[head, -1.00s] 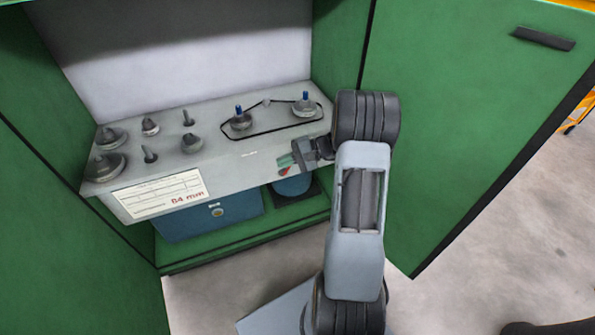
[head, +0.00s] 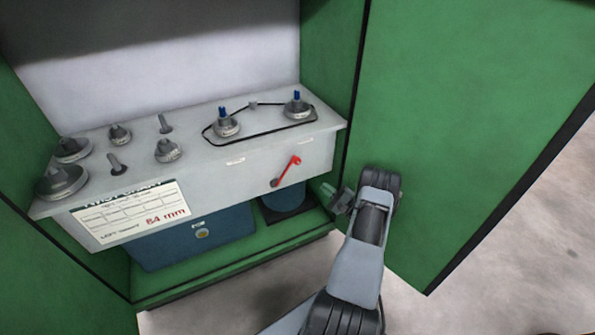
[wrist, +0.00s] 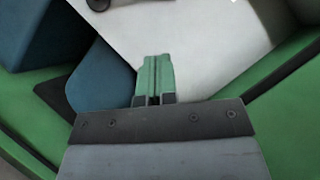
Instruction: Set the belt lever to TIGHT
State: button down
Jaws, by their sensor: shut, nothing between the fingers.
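The belt lever (head: 287,170) is a red bar with a round red knob on the front face of the grey machine panel. It tilts up to the right from a dark pivot at its lower left. My gripper (head: 328,191) is to the right of and below the lever, apart from it. In the wrist view its green fingers (wrist: 154,78) are together with nothing between them. The lever's red bar does not show in the wrist view. The lettering near the lever is too small to read.
A black belt (head: 259,134) loops round two pulleys on the panel top (head: 200,140). A blue box (head: 190,236) and a blue cylinder (head: 285,203) are under the panel. The green door (head: 450,130) stands open close behind my arm at the right.

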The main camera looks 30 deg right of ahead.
jog(key=b+x, duration=0.1)
jog(key=x, duration=0.3)
jog(key=s+a+x, duration=0.1)
jog(key=x, duration=0.3)
jog(key=a+r+b+x, duration=0.1)
jog(key=x, duration=0.3)
jog(key=shift+w+a+r+b, duration=0.2)
jog(key=shift+a+r+b, duration=0.05)
jog(key=shift+b, duration=0.1)
jog(key=shift+a+r+n+g, duration=0.2)
jog(key=shift+r+n+g, duration=0.1)
jog(key=shift+n, duration=0.1)
